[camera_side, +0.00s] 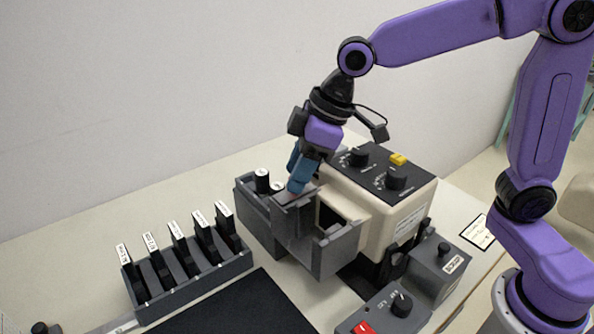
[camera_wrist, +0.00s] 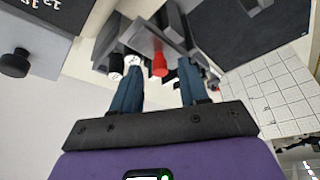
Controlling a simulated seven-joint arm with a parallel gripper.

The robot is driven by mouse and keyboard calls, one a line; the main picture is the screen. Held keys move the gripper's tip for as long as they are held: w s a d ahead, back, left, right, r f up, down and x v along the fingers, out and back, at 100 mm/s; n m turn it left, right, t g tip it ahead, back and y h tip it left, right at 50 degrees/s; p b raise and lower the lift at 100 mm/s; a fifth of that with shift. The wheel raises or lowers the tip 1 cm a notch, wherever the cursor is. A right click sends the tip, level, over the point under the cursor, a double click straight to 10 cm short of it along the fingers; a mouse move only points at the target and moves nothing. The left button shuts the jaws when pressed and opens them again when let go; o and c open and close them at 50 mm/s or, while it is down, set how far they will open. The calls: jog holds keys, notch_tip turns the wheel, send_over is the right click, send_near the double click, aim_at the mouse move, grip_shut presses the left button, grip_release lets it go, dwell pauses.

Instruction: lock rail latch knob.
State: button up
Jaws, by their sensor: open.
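In the wrist view a red knob (camera_wrist: 160,65) stands out from the grey cart (camera_wrist: 150,38). It lies between the two blue fingers of my gripper (camera_wrist: 158,78), with a gap on each side. I take this for the latch knob, but no label shows. In the side view my gripper (camera_side: 298,185) points down onto the top of the grey cart (camera_side: 335,252), which sits against a beige machine (camera_side: 410,205). The red knob is hidden there by the fingers. My gripper is open and empty.
Black cylinders with white tops (camera_side: 262,181) stand close to my fingers on the cart's left. A rack (camera_side: 195,285) of labelled black pieces stands at the left, near a dark mat (camera_side: 235,308). A grey control box (camera_side: 437,270) with knobs is front right.

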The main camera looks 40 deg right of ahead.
jog(key=shift+w+a+f, duration=0.1)
jog(key=shift+a+f, duration=0.05)
jog(key=shift+f, duration=0.3)
grip_shut()
jog(key=shift+s, duration=1.1)
grip_release()
jog(key=v, duration=1.7)
jog(key=shift+r, duration=0.3)
